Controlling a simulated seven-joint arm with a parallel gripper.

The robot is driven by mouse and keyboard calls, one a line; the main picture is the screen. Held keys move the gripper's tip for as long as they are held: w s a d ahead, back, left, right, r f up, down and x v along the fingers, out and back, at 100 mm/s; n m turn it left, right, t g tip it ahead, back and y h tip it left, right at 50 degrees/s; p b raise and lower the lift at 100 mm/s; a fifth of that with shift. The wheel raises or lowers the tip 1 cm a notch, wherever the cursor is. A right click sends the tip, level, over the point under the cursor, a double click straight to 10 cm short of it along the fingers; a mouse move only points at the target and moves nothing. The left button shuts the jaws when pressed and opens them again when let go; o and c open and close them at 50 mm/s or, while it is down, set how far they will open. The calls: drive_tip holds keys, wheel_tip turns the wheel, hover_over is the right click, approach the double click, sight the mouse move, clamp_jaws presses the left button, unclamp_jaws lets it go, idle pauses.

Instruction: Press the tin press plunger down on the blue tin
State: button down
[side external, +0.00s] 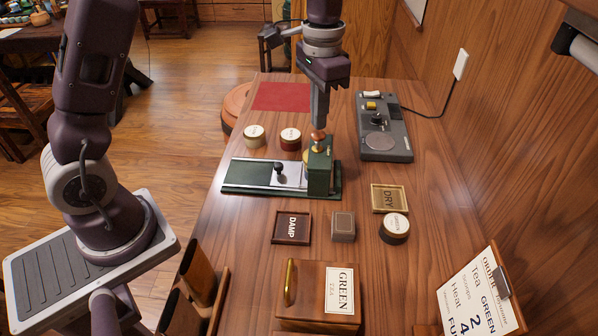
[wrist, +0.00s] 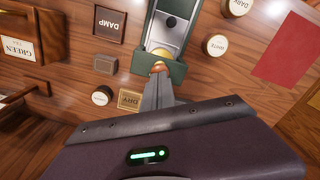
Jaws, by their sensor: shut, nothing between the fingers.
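The tin press (side external: 320,172) is a dark green block on a long green base with a pale sliding plate. Its plunger has a copper-coloured knob (side external: 318,137) on top, also seen in the wrist view (wrist: 160,66). My gripper (side external: 318,127) is shut and empty, pointing down with its fingertips at the knob; whether they touch it I cannot tell. In the wrist view my gripper (wrist: 158,76) overlaps the knob's near side. No blue tin can be made out; the inside of the press is hidden by its green body.
Pale-lidded tins (side external: 253,135) and (side external: 290,138) stand behind the press. A dark tin (side external: 394,229) stands near the DRY tray (side external: 389,198). The DAMP tray (side external: 291,228), a small box (side external: 343,227) and a GREEN tea box (side external: 318,290) are in front. A grey device (side external: 384,128) is at right.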

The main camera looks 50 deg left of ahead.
drive_tip(key=shift+f, duration=0.1)
idle(0.4)
drive_tip(key=shift+f, duration=1.3)
drive_tip(key=shift+r, duration=2.4)
